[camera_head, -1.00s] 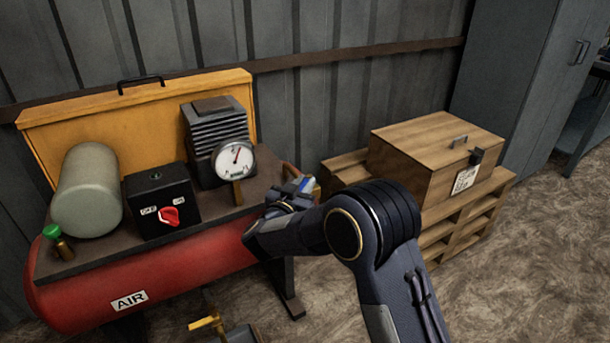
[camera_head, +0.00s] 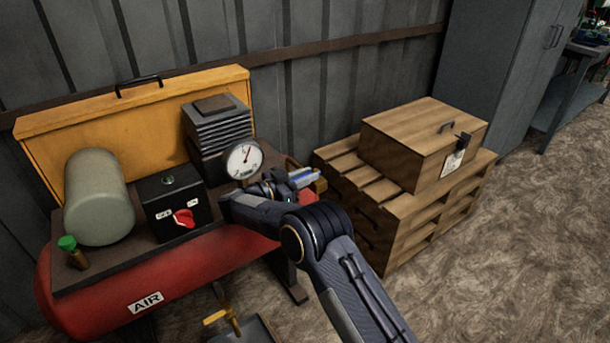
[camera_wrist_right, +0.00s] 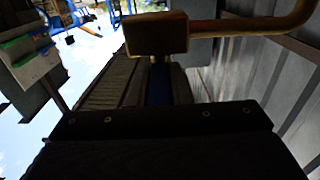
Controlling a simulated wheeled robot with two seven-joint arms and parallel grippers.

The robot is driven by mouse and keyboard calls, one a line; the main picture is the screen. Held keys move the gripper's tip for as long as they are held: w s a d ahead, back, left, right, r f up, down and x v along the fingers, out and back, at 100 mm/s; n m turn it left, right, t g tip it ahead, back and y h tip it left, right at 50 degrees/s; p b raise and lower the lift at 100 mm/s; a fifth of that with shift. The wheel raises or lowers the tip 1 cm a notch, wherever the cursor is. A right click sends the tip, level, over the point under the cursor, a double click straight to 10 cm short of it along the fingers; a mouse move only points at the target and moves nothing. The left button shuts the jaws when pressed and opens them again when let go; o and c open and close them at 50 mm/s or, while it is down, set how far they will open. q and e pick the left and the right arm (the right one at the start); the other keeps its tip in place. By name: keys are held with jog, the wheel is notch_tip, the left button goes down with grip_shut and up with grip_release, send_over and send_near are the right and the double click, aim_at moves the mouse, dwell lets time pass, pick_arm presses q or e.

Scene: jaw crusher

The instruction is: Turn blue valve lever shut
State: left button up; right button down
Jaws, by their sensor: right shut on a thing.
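The red air compressor (camera_head: 95,290) stands at the left in the head view. At its right end, a brass pipe and valve body (camera_head: 318,184) are partly behind my arm. The valve body shows large at the top of the wrist view (camera_wrist_right: 155,34). My right gripper (camera_head: 290,181) is at this valve, shut on the blue lever (camera_head: 304,175). In the wrist view, a narrow blue strip of the lever (camera_wrist_right: 158,85) lies between the dark fingers, just below the valve body. Much of the lever is hidden by the fingers. My left gripper is out of view.
A pressure gauge (camera_head: 243,159) and a black switch box with a red knob (camera_head: 184,218) sit close left of my right gripper. A wooden crate (camera_head: 412,150) on a pallet (camera_head: 400,235) stands to the right. Open floor lies at the lower right.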

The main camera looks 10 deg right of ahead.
dwell(0.4)
jog(key=c, duration=1.3)
grip_release()
jog(key=v, duration=0.7)
jog(key=shift+s+a, duration=0.1)
jog(key=shift+a, duration=0.25)
jog(key=shift+r+p, duration=0.1)
jog(key=shift+p, duration=0.25)
